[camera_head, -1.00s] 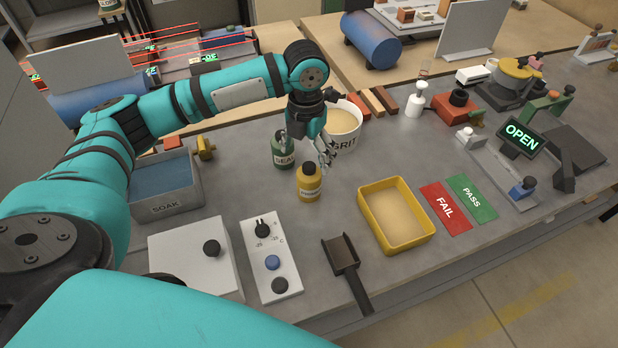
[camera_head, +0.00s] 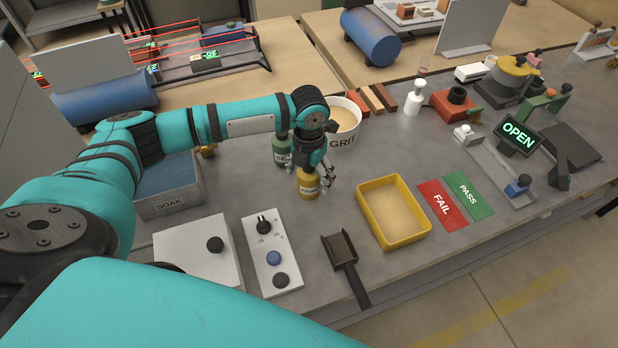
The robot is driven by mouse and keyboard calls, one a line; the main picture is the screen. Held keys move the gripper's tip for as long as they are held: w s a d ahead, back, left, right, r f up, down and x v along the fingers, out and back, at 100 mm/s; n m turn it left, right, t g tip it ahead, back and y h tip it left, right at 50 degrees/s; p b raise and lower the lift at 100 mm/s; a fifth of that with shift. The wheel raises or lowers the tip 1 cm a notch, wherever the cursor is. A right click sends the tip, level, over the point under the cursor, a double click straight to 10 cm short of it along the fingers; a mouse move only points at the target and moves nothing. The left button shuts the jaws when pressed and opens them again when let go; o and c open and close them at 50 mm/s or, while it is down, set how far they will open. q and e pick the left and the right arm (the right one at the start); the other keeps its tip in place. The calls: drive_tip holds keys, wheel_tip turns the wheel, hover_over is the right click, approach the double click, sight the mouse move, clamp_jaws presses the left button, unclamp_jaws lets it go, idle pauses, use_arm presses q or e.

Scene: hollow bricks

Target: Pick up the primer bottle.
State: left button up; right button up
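The primer bottle (camera_head: 308,187) is a small yellow bottle standing upright on the grey workbench. Its label is too small to read, and its dark cap is now hidden by my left gripper. My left gripper (camera_head: 321,176) points down at the top of this bottle, with metal fingers showing at the bottle's upper right side. The fingers look spread, and I cannot tell whether they touch the bottle. The far finger is partly hidden. My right gripper is not in view.
A green SEAL bottle (camera_head: 281,152) stands close on the left, partly behind my gripper. The white GRIT bucket (camera_head: 343,141) is just behind. A yellow tray (camera_head: 414,239), a black scoop (camera_head: 341,250) and a control panel (camera_head: 284,262) lie nearer the front edge.

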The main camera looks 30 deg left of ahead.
use_arm(q)
drive_tip(key=c, duration=1.4)
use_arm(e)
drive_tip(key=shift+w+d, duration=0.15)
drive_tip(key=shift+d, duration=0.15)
use_arm(q)
drive_tip(key=shift+o, duration=0.2)
drive_tip(key=shift+r, duration=0.1)
